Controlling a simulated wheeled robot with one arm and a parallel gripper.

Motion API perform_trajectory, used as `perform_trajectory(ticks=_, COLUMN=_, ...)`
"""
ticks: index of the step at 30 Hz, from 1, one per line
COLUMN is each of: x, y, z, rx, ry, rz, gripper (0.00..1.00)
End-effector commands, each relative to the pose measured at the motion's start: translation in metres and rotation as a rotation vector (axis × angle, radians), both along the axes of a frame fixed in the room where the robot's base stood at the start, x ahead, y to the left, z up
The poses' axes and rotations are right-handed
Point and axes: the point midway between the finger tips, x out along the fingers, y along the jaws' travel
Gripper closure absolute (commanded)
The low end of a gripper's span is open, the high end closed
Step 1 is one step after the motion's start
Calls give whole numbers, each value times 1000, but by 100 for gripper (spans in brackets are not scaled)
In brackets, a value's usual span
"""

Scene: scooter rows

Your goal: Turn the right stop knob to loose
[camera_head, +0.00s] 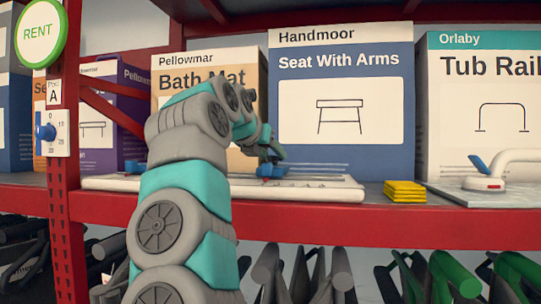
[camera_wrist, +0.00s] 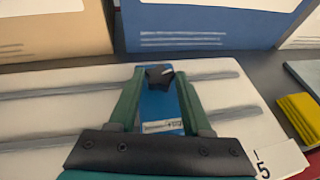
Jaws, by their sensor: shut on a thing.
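A white board (camera_wrist: 50,113) with two grey grooves lies on the shelf; it also shows in the head view (camera_head: 320,190). On it sits a blue stop (camera_wrist: 158,106) with a black star-shaped knob (camera_wrist: 159,76) on top. The stop also shows in the head view (camera_head: 270,171), at the right of two blue pieces. The other blue piece (camera_head: 134,167) is partly hidden by my arm. My gripper (camera_wrist: 159,78) reaches down over the stop, with its green fingers on either side of the knob, shut on it. The label on the stop is too small to read.
Boxes stand behind the board: a tan Bath Mat box (camera_head: 190,65), a blue Seat With Arms box (camera_head: 341,150) and a white Tub Rail box (camera_head: 490,145). Yellow pads (camera_head: 404,191) lie right of the board. A red upright (camera_head: 62,200) stands at the left.

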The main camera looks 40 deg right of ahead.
Motion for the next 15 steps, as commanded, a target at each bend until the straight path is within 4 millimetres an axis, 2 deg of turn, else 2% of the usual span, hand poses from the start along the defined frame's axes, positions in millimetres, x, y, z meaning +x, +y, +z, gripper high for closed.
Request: perform_trajectory(ticks=15, x=-1, y=0, z=0, rx=2, ry=-3, rz=60, gripper=100)
